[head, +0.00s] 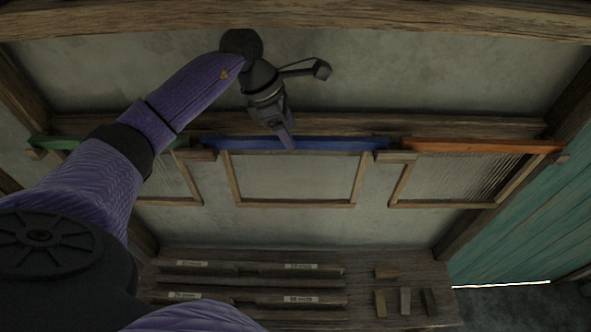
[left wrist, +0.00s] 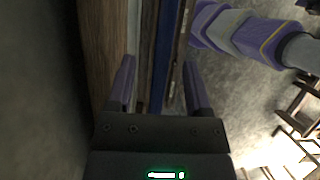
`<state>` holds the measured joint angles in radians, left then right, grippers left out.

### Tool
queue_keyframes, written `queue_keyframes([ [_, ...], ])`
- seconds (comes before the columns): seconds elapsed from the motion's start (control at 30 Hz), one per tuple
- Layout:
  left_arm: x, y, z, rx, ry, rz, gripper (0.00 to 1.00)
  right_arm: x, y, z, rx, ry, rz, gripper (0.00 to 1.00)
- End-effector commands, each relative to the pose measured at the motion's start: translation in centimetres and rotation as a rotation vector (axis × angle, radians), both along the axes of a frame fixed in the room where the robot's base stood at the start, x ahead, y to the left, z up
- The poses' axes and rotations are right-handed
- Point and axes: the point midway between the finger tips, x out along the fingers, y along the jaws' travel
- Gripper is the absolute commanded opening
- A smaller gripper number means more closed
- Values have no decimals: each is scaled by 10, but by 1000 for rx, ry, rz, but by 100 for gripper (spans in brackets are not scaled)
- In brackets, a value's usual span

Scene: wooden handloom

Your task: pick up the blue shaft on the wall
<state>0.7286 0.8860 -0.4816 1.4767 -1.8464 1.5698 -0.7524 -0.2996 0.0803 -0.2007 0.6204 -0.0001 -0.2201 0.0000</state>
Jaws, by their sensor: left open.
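The blue shaft (head: 340,144) lies level along the wall, resting on wooden supports, in the middle of the head view. My left gripper (head: 287,141) reaches down to it a little left of its right half, with a finger overlapping the shaft in the picture. In the left wrist view the blue shaft (left wrist: 162,60) runs lengthwise between the two spread purple fingers of my left gripper (left wrist: 158,88). The fingers are open, with gaps on both sides. Whether a finger touches the shaft cannot be told. My right gripper is not in view.
A green shaft (head: 62,142) lies left of the blue one and an orange shaft (head: 480,146) right of it. Wood-framed panels (head: 297,204) hang below. A lower wooden board (head: 365,292) carries labelled bars and small blocks. A teal plank panel (head: 525,228) stands right.

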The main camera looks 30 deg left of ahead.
Motion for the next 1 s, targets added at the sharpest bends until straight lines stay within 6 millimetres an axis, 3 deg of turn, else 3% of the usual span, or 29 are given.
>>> queue_keyframes([
  [0.03,1,-6,-3,-4,5,-3,65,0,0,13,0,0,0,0],
  [0.23,6,-14,-29,-3,-1,0,65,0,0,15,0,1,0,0],
  [1.0,7,-14,-35,-4,-3,-1,65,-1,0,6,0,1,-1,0],
])
